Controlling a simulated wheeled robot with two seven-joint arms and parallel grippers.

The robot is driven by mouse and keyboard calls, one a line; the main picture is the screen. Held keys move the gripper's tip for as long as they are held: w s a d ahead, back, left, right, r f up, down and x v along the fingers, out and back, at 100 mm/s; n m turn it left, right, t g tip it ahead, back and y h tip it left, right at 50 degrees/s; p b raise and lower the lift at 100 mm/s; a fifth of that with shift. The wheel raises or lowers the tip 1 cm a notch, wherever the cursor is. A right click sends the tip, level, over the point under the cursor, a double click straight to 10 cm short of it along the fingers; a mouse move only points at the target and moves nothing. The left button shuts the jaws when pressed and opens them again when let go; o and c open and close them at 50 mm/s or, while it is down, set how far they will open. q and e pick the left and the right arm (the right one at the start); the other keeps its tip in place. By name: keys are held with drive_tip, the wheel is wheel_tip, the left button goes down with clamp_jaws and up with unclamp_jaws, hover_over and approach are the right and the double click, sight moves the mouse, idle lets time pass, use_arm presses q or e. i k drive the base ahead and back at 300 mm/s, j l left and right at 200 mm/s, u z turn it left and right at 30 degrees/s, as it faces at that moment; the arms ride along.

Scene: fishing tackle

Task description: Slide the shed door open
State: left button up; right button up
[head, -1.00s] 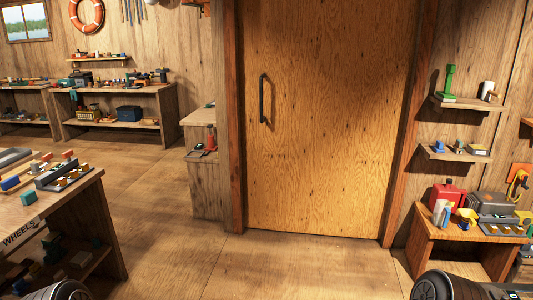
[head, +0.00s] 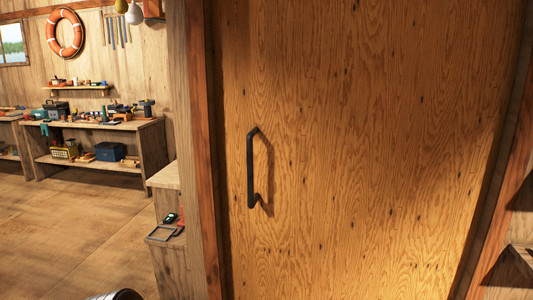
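The shed door (head: 370,150) is a large wooden panel filling the right and middle of the head view. It stands shut within its reddish wooden frame (head: 205,150). A dark vertical bar handle (head: 251,170) is fixed near the door's left edge, with its shadow beside it. Nothing touches the handle. Neither gripper shows; only a small part of my own arm is at the bottom edge on the left.
A workbench (head: 152,150) with tools is farther back left. Shelf edges (head: 510,270) show at lower right.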

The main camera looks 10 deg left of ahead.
sight(359, 142)
drive_tip(key=i, duration=0.9)
